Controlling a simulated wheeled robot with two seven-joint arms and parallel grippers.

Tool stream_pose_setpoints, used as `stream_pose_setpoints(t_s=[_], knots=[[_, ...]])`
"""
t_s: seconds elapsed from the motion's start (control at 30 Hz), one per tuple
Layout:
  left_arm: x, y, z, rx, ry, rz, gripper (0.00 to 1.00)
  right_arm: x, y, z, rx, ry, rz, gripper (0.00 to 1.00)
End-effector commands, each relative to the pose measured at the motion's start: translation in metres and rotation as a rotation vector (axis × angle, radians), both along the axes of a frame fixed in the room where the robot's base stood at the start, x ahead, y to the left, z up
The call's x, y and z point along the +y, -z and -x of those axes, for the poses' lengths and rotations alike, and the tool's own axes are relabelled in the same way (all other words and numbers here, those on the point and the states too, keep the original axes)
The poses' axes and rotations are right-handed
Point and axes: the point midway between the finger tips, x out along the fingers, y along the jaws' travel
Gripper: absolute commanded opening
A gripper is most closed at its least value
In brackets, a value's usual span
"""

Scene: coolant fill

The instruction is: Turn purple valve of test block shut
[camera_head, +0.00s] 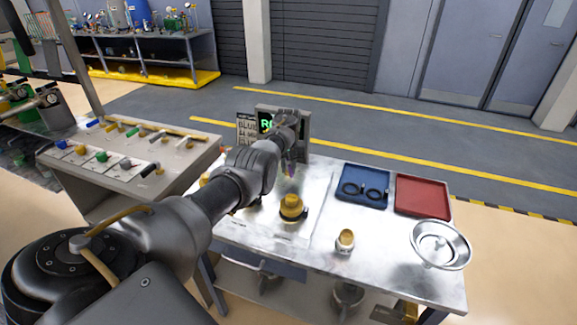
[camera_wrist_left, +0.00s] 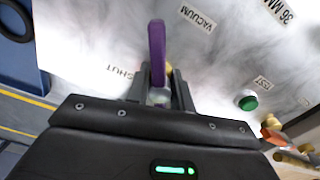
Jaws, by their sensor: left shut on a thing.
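The purple valve handle (camera_wrist_left: 157,48) shows in the left wrist view as a long lever over the pale panel of the test block (camera_wrist_left: 95,35). My left gripper (camera_wrist_left: 161,88) is shut on it, one finger on each side near its base. The word SHUT is printed on the panel to the left of the handle, and VACUUM is above right. In the head view the left gripper (camera_head: 289,160) reaches down at the bench's back, with a bit of purple (camera_head: 291,170) below it. The arm and fingers hide most of the valve there. My right gripper is not in view.
A green button (camera_wrist_left: 249,103) marked TEST is right of the valve. On the bench (camera_head: 330,275) are a yellow-capped fitting (camera_head: 292,206), a smaller one (camera_head: 345,240), a blue tray (camera_head: 343,190), a red tray (camera_head: 422,194) and a metal bowl (camera_head: 441,258). A screen (camera_head: 303,122) stands behind.

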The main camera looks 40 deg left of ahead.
Motion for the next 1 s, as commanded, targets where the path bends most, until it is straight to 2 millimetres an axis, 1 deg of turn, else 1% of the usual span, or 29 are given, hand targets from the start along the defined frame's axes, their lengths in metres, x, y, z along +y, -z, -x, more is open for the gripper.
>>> stream_pose_setpoints(t_s=[0.37, 0.7, 1.0], knots=[[-0.001, 0.001, -0.001, -0.001, -0.357, 0.001, 0.00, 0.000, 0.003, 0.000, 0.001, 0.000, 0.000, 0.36], [-0.001, 0.001, -0.002, -0.002, -0.676, -0.001, 0.00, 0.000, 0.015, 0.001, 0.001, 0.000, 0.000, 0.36], [-0.001, 0.001, -0.002, -0.002, -0.900, -0.001, 0.00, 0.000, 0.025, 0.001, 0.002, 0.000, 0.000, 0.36]])
